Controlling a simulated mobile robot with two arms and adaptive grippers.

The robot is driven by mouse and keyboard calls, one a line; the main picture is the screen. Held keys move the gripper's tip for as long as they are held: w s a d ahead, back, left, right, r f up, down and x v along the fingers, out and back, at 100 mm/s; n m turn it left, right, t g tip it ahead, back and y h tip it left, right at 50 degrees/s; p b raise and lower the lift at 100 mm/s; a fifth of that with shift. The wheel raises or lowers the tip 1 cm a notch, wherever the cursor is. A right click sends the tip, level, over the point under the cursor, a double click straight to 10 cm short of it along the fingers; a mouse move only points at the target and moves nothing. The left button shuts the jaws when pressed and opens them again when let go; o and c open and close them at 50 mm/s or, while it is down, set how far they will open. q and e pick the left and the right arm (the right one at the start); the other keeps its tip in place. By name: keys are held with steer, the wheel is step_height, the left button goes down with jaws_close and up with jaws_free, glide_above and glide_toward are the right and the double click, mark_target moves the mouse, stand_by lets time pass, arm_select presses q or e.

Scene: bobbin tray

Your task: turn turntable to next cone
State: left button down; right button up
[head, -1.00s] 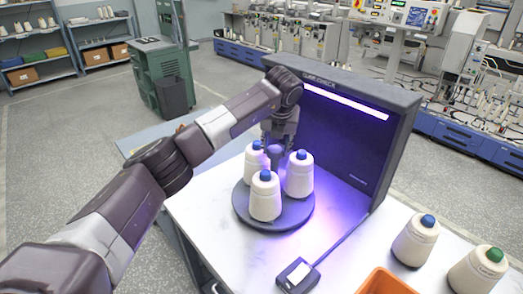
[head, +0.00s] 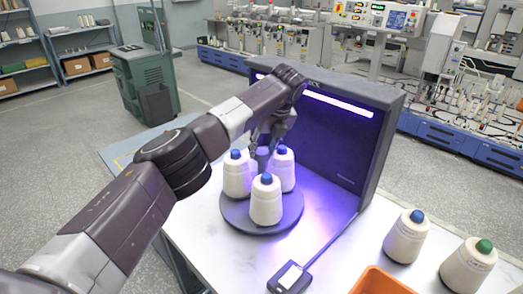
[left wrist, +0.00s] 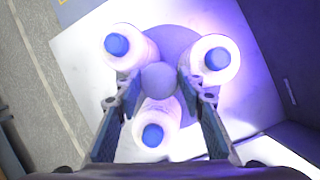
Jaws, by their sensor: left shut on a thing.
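The dark round turntable (head: 232,218) stands on the white table in front of the lit inspection panel (head: 340,140). It carries three white cones with blue tips: one at the left (head: 237,178), one at the front (head: 266,204) and one at the back right (head: 283,172). My left gripper (head: 262,146) reaches down among the cones and is shut on the turntable's round central knob (left wrist: 159,80). In the left wrist view, the fingers (left wrist: 157,92) flank the knob, with the cones around it. My right gripper is not in view.
A blue-tipped cone (head: 406,238) and a green-tipped cone (head: 468,266) stand at the table's right. An orange bin (head: 382,283) and a small dark corded box (head: 290,278) are at the front. The panel stands close behind the turntable.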

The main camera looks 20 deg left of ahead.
arm_select(q)
steer(key=shift+w+r+n, duration=0.1)
steer(key=shift+r+n, duration=0.05)
steer(key=shift+n, duration=0.25)
stand_by(0.4)
steer(key=c, duration=1.3)
jaws_free()
steer(key=shift+o, duration=0.2)
steer(key=v, duration=1.1)
steer(key=shift+d+r, duration=0.25)
steer(key=shift+r, duration=0.1)
